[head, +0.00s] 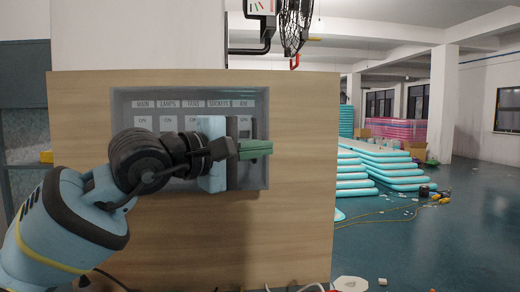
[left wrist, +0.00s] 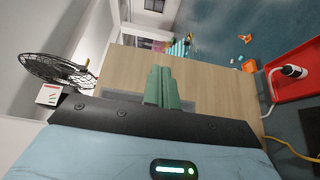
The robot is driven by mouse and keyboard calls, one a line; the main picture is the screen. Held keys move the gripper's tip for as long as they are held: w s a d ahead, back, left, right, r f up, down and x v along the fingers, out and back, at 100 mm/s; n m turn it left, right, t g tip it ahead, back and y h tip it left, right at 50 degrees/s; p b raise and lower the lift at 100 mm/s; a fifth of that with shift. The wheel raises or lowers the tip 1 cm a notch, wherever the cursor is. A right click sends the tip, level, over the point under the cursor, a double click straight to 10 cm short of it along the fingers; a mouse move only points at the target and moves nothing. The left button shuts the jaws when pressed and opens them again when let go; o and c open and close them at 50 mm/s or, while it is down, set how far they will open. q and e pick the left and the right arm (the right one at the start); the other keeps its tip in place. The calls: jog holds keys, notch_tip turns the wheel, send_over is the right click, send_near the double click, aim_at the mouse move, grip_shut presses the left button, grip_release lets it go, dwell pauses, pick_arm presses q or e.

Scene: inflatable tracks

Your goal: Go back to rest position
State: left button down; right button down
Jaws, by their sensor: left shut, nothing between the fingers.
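My left gripper (head: 257,149) is in front of the switch panel in the head view, its green fingers together and pointing right. In the left wrist view the green fingers (left wrist: 162,88) are also closed, with nothing between them. The grey switch panel (head: 120,108) is set in a wooden board (head: 295,200). Its labels include MAIN, LAMPS, SOCKETS and AIR, with ON marks below. My left arm and gripper hide much of the lower middle of the panel. I cannot tell whether the fingers touch it. My right gripper is not in view.
Stacked light blue inflatable tracks (head: 385,170) and pink ones (head: 400,130) lie at the back right. A black fan (head: 295,25) hangs above the board. A red tray (left wrist: 297,75) shows in the left wrist view. Yellow cable (head: 385,215) crosses the floor; open floor (head: 470,235) lies at right.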

pick_arm(q)
jog(key=shift+s+d+f, duration=0.15)
jog(key=shift+s, duration=0.25)
